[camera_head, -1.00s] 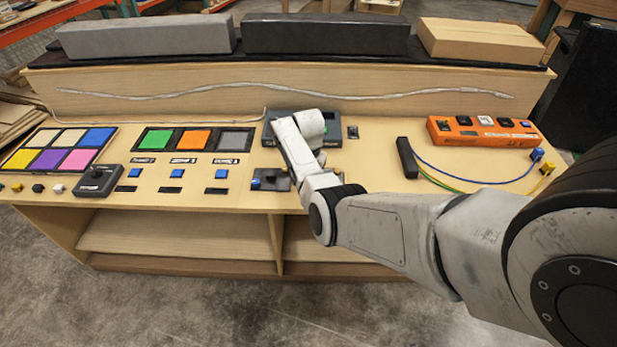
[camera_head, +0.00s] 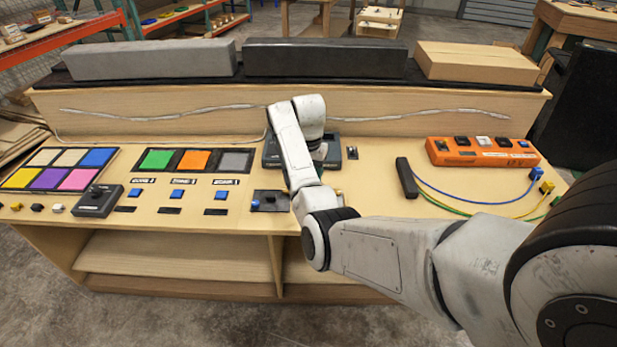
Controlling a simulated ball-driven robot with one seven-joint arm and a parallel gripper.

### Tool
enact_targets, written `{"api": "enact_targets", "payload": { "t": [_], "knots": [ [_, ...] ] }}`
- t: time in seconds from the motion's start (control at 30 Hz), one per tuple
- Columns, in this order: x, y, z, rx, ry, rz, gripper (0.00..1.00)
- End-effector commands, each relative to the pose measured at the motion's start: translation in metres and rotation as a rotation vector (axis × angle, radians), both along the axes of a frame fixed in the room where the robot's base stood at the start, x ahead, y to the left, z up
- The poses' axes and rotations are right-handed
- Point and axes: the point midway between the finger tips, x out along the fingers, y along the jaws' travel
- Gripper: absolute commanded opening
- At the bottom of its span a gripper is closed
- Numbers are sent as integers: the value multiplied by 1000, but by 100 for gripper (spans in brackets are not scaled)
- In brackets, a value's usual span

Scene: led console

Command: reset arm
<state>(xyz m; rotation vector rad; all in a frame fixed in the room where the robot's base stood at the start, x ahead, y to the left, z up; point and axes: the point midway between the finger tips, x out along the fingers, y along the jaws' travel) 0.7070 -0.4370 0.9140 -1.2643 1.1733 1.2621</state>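My arm reaches in from the lower right over the console table (camera_head: 380,190). Its forearm and wrist rise above the table in the middle. My gripper is hidden behind the wrist, near a dark teal box (camera_head: 273,153) at the back of the tabletop, so I cannot see its fingers or whether it touches the box. A dark plate with a blue knob (camera_head: 256,204) lies just left of my wrist.
Left are a panel of coloured tiles (camera_head: 47,187), a panel of three tiles (camera_head: 174,160), blue switches (camera_head: 176,194) and a black box (camera_head: 96,201). Right are an orange box (camera_head: 480,153), a black bar (camera_head: 406,178) and coloured cables (camera_head: 470,201). Long blocks (camera_head: 325,58) top the back ledge.

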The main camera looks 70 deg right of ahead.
Motion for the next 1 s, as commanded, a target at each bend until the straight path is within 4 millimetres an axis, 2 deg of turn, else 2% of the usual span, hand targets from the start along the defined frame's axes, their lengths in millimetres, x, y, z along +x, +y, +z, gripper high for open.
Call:
{"api": "enact_targets", "payload": {
  "t": [0.47, 0.57, 0.67, 0.77, 1.0],
  "knots": [
    [0, 0, 0, 0, 0, 0, 53],
    [-1, 11, -9, -7, 7, 34, 53],
    [-5, 36, -26, -25, 16, 119, 53],
    [-12, 71, -45, -49, 25, 248, 53],
    [-42, 167, -77, -96, 32, 606, 53]
  ]
}}
